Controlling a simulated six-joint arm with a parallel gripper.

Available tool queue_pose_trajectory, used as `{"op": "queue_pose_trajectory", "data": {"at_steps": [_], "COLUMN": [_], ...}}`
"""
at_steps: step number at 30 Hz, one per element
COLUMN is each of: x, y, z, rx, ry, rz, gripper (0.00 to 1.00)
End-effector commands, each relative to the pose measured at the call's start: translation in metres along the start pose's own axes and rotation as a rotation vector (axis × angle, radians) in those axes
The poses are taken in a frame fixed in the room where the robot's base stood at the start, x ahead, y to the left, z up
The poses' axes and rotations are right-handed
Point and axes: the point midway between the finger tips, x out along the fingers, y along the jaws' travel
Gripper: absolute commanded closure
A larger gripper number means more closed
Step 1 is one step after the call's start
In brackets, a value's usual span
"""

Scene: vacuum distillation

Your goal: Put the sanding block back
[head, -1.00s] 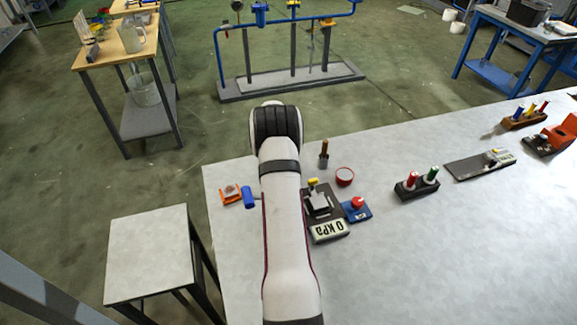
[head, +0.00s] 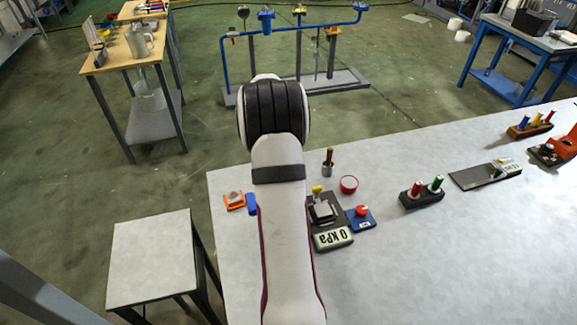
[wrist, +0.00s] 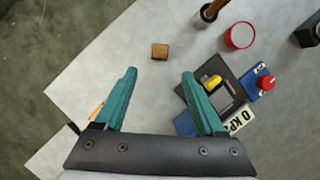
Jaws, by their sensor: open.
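A small brown block (wrist: 160,51), which looks like the sanding block, lies on the grey table in the wrist view. It sits just beyond my fingertips and roughly midway between them. My gripper (wrist: 159,73) is open and empty, its two teal fingers wide apart above the table. In the head view my arm hides the gripper, and the block does not show there.
Right of the gripper stand a device with a yellow knob (wrist: 212,81), a "0 kPa" display (wrist: 238,121), a blue box with a red knob (wrist: 265,84), a red bowl (wrist: 240,36) and a brown-handled tool (wrist: 210,12). An orange holder (head: 233,200) lies left of my arm.

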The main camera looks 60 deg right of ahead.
Motion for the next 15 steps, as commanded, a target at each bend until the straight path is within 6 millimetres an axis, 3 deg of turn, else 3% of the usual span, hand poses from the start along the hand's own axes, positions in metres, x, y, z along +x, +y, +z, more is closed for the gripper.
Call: {"op": "queue_pose_trajectory", "data": {"at_steps": [5,8,11,12,14,15], "x": [-0.007,-0.036,-0.112,-0.146,-0.194,-0.222], "y": [0.001,0.016,0.038,0.039,0.026,0.009], "z": [-0.001,-0.024,-0.098,-0.138,-0.203,-0.246], "rx": [0.003,0.12,0.47,0.646,0.933,1.123], "ry": [0.002,0.023,0.108,0.158,0.24,0.29], "rz": [0.0,0.016,0.03,0.019,-0.029,-0.084], "gripper": [0.28,0.28,0.28,0.28,0.28,0.28]}}
